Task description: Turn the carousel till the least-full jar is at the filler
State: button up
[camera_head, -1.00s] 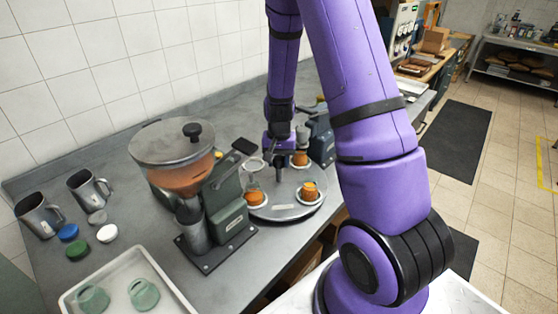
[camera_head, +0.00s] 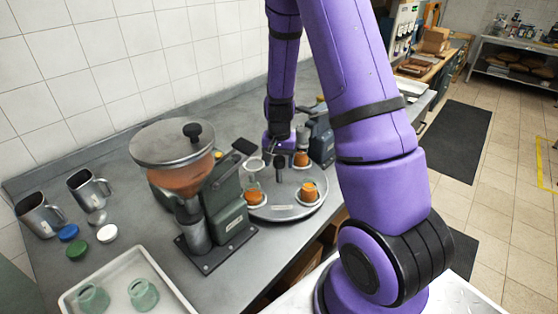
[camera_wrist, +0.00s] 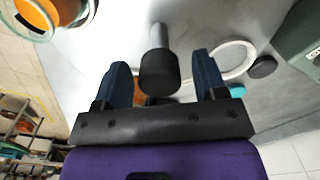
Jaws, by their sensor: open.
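The grey round carousel (camera_head: 290,212) stands on the counter. A jar with orange contents (camera_head: 308,192) sits at its front right. Another orange jar (camera_head: 301,159) is behind, near my gripper. A clear jar with a low orange layer (camera_head: 254,196) is at the left, beside the filler (camera_head: 183,165). My gripper (camera_head: 277,158) is over the carousel. In the wrist view its two dark blue fingers are open, one on each side of a black knob (camera_wrist: 159,73) on a grey post. I cannot tell whether they touch it. An orange jar (camera_wrist: 65,12) shows at top left.
A white ring (camera_wrist: 236,60) lies right of the knob. Two metal mugs (camera_head: 90,188), several lids (camera_head: 107,234) and a white tray (camera_head: 122,262) with green jars are on the left counter. A grey-green machine (camera_head: 320,140) stands behind the carousel.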

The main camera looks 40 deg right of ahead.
jog(key=shift+r, duration=0.1)
notch_tip(320, 180, up, 11)
jog(key=shift+f, duration=0.2)
dwell(0.5)
jog(key=s+a+r+n+t, duration=0.1)
jog(key=s+a+r+n, duration=0.1)
jog(key=s+a+r, duration=0.45)
jog(key=s+a+r+n+t, duration=0.2)
jog(key=s+r, duration=0.1)
jog(key=r, duration=0.7)
jog(key=s+a+r+n+t, duration=0.1)
jog(key=s+a+r+n, duration=0.1)
jog(key=s, duration=0.5)
jog(key=s+a+r+n+t, duration=0.1)
jog(key=s+a+r+n, duration=0.2)
jog(key=s, duration=0.4)
jog(key=shift+r, duration=0.7)
